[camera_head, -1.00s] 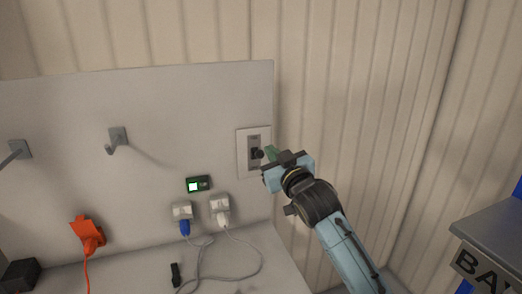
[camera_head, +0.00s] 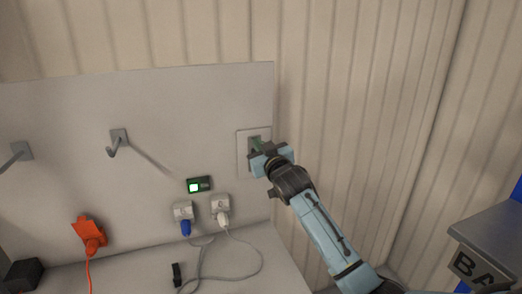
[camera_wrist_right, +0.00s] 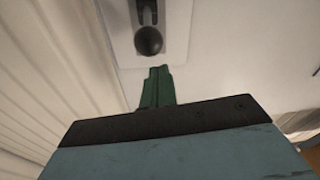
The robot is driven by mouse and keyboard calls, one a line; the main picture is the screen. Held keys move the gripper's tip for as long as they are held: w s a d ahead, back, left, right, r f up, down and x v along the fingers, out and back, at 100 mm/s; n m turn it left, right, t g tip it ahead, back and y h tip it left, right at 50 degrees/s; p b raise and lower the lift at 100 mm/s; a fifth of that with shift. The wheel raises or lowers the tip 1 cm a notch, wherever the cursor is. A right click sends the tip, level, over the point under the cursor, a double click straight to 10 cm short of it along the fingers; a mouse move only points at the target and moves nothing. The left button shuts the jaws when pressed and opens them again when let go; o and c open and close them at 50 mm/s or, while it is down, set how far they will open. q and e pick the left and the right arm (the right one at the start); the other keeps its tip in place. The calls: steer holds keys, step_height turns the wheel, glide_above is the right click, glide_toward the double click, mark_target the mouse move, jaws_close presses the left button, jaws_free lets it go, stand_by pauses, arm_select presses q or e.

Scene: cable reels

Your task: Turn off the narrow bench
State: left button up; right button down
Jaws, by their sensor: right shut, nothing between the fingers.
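A wall switch with a pale plate (camera_head: 242,162) is mounted near the right edge of the grey back panel. In the right wrist view, its dark lever with a round knob (camera_wrist_right: 149,40) lies just beyond my fingertips, with a small gap seeming to remain. My right gripper (camera_head: 257,147) is in front of the switch and hides most of its lever in the head view. Its green fingers (camera_wrist_right: 158,72) are shut and empty. A small meter (camera_head: 199,185) on the panel has a lit screen. My left gripper is out of view.
Two white plugs, one with a blue end (camera_head: 184,213) and one with a white end (camera_head: 221,209), sit low on the panel with cables on the bench (camera_head: 262,280). An orange plug (camera_head: 89,233) and metal hooks (camera_head: 119,140) are left. A grey-topped unit (camera_head: 492,232) stands right.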

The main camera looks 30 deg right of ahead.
steer(key=shift+s+d+f, duration=0.15)
steer(key=shift+s+f, duration=0.2)
steer(key=shift+f, duration=0.45)
